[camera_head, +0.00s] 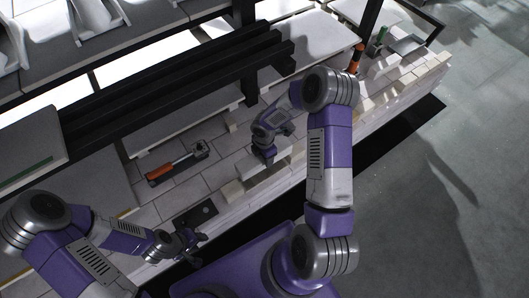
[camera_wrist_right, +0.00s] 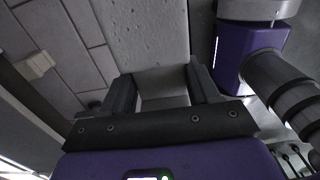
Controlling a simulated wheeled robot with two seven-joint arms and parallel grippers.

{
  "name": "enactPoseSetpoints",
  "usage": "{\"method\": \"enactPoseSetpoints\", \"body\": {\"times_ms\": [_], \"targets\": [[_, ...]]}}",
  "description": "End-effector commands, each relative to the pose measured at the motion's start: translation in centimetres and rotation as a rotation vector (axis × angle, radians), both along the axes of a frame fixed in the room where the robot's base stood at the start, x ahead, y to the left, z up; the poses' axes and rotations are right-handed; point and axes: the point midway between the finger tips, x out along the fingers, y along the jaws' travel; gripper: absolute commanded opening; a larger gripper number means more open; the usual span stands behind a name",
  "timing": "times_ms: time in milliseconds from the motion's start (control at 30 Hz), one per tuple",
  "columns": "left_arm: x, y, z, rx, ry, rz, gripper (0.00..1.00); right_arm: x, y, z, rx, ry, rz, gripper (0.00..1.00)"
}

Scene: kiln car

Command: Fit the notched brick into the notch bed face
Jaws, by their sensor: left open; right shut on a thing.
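My right gripper (camera_head: 266,158) points down over the brick row at the deck's front edge. In the right wrist view, its two dark fingers (camera_wrist_right: 163,88) are shut on a pale brick (camera_wrist_right: 160,82). No notch shows on this brick, so I cannot tell whether it is the notched one. A larger pale, pitted face (camera_wrist_right: 140,30) lies just beyond the fingertips; whether the brick touches it is unclear. In the head view, the arm and gripper partly hide this spot. My left gripper (camera_head: 192,248) is open and empty, low at the left near a dark plate.
The dark plate (camera_head: 195,215) with round marks lies on the tiled deck. An orange-handled tool (camera_head: 174,168) lies behind it. Pale bricks (camera_head: 232,192) line the front edge. An orange bottle (camera_head: 356,58) stands at the far right.

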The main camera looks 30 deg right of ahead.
Motion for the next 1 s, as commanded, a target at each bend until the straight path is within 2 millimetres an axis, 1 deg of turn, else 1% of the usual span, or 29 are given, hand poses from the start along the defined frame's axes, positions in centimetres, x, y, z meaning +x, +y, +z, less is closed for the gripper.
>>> {"method": "enactPoseSetpoints", "body": {"times_ms": [500,767,1000], "targets": [[0.0,0.0,0.1,0.000,0.000,0.000,0.43,0.1,-0.2,-0.1,0.000,-0.003,0.020,0.17],[0.0,0.0,-1.0,0.000,0.000,0.000,0.43,0.1,-0.2,-1.3,0.001,-0.002,0.019,0.17],[0.0,0.0,-2.5,0.000,0.000,0.000,0.43,0.1,-0.1,-3.1,0.001,-0.002,0.019,0.17]]}}
